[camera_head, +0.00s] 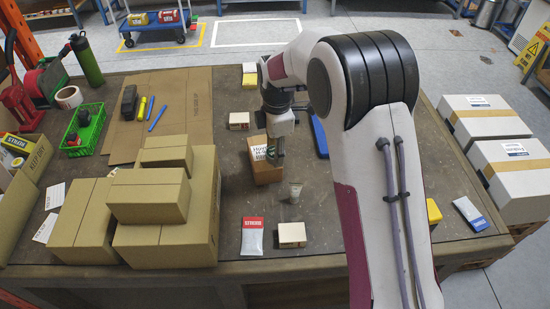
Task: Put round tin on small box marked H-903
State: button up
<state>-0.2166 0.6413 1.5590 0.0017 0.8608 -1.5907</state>
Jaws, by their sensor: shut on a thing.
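A small brown cardboard box (265,172) stands near the middle of the table, with dark print on its upper part. The print is too small and partly covered to read in full. My gripper (276,152) points down at the right side of this box, close to its top. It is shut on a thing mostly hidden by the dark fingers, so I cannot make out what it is. I cannot clearly identify a round tin. A small grey, roundish object (294,192) stands on the table just right of the box, apart from the gripper.
Stacked brown cartons (150,195) stand left of the small box. A red-and-white packet (252,236) and a cream box (292,234) lie in front. A green basket (83,128) is at left. White cartons (510,165) are at right. My arm hides part of the table.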

jog(key=shift+f, duration=1.75)
jog(key=shift+f, duration=0.15)
jog(key=o, duration=1.1)
jog(key=shift+s+r, duration=0.15)
jog(key=shift+r, duration=1.8)
jog(key=shift+s+r, duration=0.1)
jog(key=shift+r, duration=1.85)
jog(key=shift+d+r, duration=0.1)
